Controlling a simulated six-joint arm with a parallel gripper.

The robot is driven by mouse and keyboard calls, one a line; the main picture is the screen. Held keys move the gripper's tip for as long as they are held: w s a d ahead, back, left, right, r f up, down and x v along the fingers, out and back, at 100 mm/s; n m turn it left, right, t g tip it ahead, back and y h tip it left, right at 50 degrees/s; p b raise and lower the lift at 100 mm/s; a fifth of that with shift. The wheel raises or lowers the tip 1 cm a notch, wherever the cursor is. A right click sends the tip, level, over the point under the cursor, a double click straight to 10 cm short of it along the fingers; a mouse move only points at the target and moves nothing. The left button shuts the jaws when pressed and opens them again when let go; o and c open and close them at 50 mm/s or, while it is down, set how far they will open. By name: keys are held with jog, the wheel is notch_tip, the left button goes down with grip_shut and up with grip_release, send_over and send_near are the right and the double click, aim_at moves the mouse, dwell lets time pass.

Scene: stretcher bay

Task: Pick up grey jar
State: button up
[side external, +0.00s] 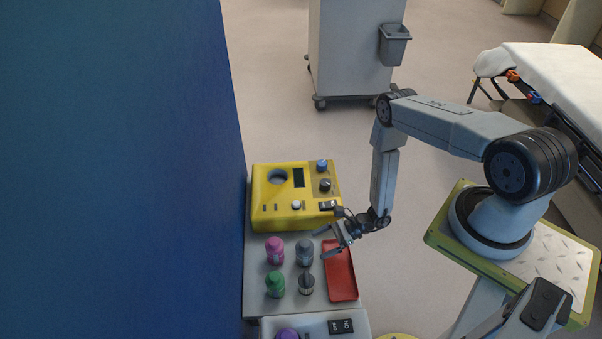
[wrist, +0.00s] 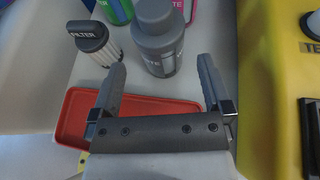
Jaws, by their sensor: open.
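The grey jar (side external: 304,252) stands upright on the light grey surface, between the pink jar (side external: 275,250) and the red tray (side external: 341,271). In the wrist view the grey jar (wrist: 158,40) stands just beyond my fingertips, roughly centred between them. My gripper (side external: 333,246) is open and empty above the tray's far end, close beside the grey jar. In the wrist view my gripper (wrist: 162,75) shows its two fingers spread wide, with the red tray (wrist: 75,115) below.
A green jar (side external: 275,284) and a dark-topped filter (side external: 306,284) stand close to the grey jar. A yellow machine (side external: 290,215) rises behind them. A blue wall (side external: 120,170) is at the left. A purple-topped item (side external: 287,335) and switches are at the near end.

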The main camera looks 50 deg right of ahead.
aim_at(306, 250)
jog(key=shift+w+a+f, duration=0.1)
jog(key=shift+w+a, duration=0.05)
jog(key=shift+a, duration=0.1)
jog(key=shift+a+f, duration=0.1)
jog(key=shift+x, duration=2.45)
jog(key=shift+w, duration=0.1)
jog(key=c, duration=1.2)
